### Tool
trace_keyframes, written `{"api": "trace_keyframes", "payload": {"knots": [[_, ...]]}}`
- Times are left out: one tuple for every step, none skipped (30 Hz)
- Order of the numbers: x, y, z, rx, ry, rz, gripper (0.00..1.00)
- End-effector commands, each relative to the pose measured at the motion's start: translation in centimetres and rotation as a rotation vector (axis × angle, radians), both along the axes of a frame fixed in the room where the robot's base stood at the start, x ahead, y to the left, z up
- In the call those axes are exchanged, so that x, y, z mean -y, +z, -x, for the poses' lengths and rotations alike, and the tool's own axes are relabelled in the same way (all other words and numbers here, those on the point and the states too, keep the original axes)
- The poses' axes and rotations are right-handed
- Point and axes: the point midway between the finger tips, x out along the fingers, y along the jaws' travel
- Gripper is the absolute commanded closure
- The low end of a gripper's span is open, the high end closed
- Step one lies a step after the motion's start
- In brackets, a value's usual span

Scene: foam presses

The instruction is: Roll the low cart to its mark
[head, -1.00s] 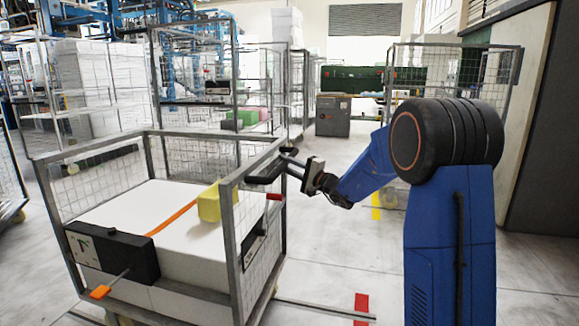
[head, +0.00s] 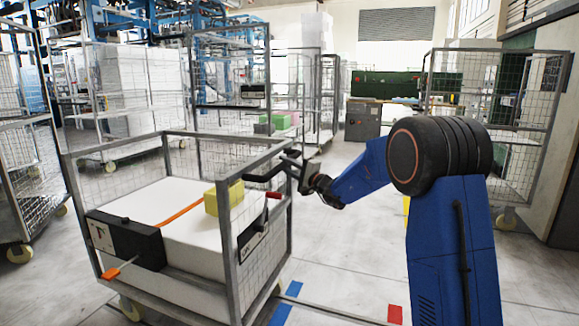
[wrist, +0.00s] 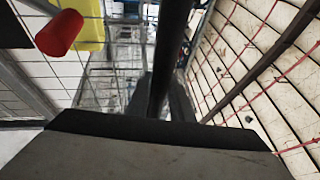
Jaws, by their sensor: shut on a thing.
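The low cart (head: 182,134) has a grey frame and mesh sides, and stands on castors at the left of the head view. It carries a white foam block (head: 150,203), an orange strap and a yellow block (head: 222,199). My gripper (head: 295,172) is shut on the cart's black handle (head: 262,178) at its right side. In the wrist view the dark handle bar (wrist: 172,60) runs up from my gripper. Blue floor marks (head: 293,289) lie close to the cart's right front corner. A red floor mark (head: 394,314) lies farther right. Which is the cart's mark, I cannot tell.
Tall mesh trolleys stand at the left (head: 25,165), behind the cart (head: 230,75) and at the right (head: 495,100). A grey cabinet (head: 363,120) stands far back. The floor between the cart and the right trolley is mostly clear.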

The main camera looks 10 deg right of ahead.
Motion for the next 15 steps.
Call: {"api": "trace_keyframes", "payload": {"knots": [[-0.15, -0.13, 0.01, -0.002, 0.002, 0.001, 1.00], [-0.15, -0.13, 0.01, -0.002, 0.002, 0.001, 1.00], [-0.15, -0.13, 0.01, -0.002, 0.001, 0.001, 1.00], [-0.15, -0.13, 0.01, -0.002, 0.001, 0.001, 1.00], [-0.15, -0.14, 0.00, -0.002, 0.001, 0.001, 1.00], [-0.14, -0.13, 0.00, -0.002, 0.001, 0.001, 1.00], [-0.14, -0.14, 0.01, -0.002, 0.001, 0.001, 1.00], [-0.14, -0.13, 0.01, -0.002, 0.002, 0.001, 1.00], [-0.14, -0.14, 0.01, -0.002, 0.001, 0.001, 1.00], [-0.14, -0.14, 0.01, -0.002, 0.001, 0.001, 0.73], [-0.14, -0.14, 0.01, -0.002, 0.001, 0.001, 0.66], [-0.12, -0.12, 0.01, -0.002, 0.001, 0.001, 0.61], [-0.11, -0.11, 0.00, -0.002, 0.001, 0.001, 0.61], [-0.10, -0.11, 0.00, -0.002, 0.001, 0.001, 0.61], [-0.09, -0.10, 0.01, -0.002, 0.001, 0.001, 0.61]]}}
